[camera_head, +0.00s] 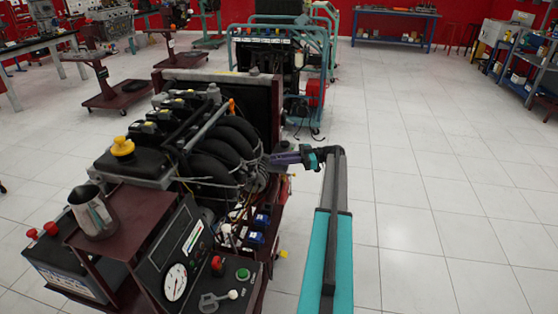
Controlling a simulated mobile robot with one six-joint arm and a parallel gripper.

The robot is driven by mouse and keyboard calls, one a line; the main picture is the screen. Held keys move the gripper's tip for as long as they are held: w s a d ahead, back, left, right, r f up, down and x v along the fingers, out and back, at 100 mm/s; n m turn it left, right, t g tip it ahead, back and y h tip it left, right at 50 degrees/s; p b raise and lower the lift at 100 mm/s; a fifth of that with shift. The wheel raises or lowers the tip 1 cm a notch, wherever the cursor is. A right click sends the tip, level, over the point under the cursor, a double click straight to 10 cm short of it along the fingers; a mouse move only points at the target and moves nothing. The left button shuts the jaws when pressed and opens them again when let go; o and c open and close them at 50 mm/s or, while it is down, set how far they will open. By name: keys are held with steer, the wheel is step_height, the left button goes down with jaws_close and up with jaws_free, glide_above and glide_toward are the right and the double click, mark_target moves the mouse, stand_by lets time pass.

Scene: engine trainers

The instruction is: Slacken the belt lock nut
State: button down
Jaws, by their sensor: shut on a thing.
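The engine trainer (210,135) stands left of centre, with black curved intake pipes and a maroon frame. My arm reaches in from the lower right. My gripper (268,160) is at the engine's right side, next to the pulley and belt area (256,180). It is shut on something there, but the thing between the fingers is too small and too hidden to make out. The belt lock nut itself cannot be told apart in this view.
A control panel (205,262) with a gauge, a metal jug (93,212) and a battery (62,268) sit at the trainer's front. Another trainer with a teal frame (272,62) stands behind. The tiled floor (430,190) to the right is clear.

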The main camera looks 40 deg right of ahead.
mark_target(279, 157)
steer(key=c, duration=1.6)
jaws_free()
steer(key=shift+d, duration=0.1)
steer(key=shift+c, duration=0.2)
steer(key=shift+r, duration=1.95)
steer(key=shift+s+a+f, duration=0.1)
steer(key=shift+s+a, duration=0.3)
steer(key=s+a+r+p, duration=0.1)
steer(key=s+a+p, duration=0.1)
steer(key=s+a, duration=0.7)
steer(key=shift+s+a+r, duration=0.2)
steer(key=shift+s, duration=1.05)
